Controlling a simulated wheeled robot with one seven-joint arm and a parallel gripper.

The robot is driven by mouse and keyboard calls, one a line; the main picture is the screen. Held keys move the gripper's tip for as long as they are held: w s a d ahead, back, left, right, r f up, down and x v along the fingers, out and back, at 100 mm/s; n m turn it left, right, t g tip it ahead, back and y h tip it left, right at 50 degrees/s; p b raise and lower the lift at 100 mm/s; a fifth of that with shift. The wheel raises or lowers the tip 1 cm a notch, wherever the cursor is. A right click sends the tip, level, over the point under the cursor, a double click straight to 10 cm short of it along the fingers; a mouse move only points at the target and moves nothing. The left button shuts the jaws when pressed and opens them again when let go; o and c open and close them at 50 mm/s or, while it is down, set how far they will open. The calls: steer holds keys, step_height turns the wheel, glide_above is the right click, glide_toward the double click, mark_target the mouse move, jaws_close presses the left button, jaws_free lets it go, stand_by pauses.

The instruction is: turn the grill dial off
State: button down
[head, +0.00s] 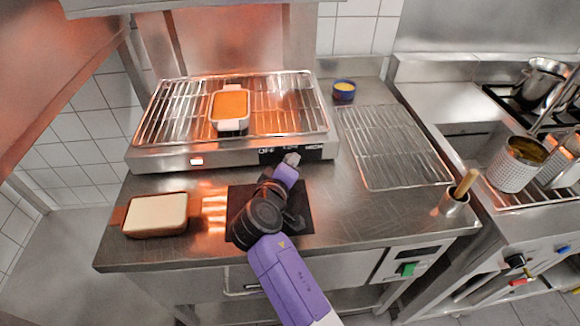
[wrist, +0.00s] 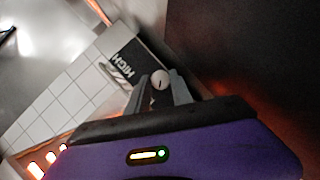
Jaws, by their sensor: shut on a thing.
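The grill (head: 145,157) stands on the steel counter, with its black label panel (head: 315,153) on the front reading OFF, LOW and what looks like HIGH. My gripper (head: 291,160) is at this panel, and its tip covers the dial in the head view. In the wrist view, the round pale dial (wrist: 160,77) sits between the two fingers of my gripper (wrist: 158,92), which are shut on it. A small dark mark shows on the dial, but I cannot tell which setting it points to. The HIGH label (wrist: 122,66) shows beside it.
An orange-filled dish (head: 230,104) sits on the grill rack under a red glow. A pale-filled dish (head: 156,215) stands at the counter's front left. A small blue bowl (head: 344,90) and a wire rack (head: 392,146) are to the right. A metal pot holds a wooden handle (head: 466,184).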

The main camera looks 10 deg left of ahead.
steer(key=shift+f, duration=0.1)
steer(key=c, duration=1.4)
jaws_free()
steer(key=shift+c, duration=0.2)
steer(key=shift+v, duration=3.95)
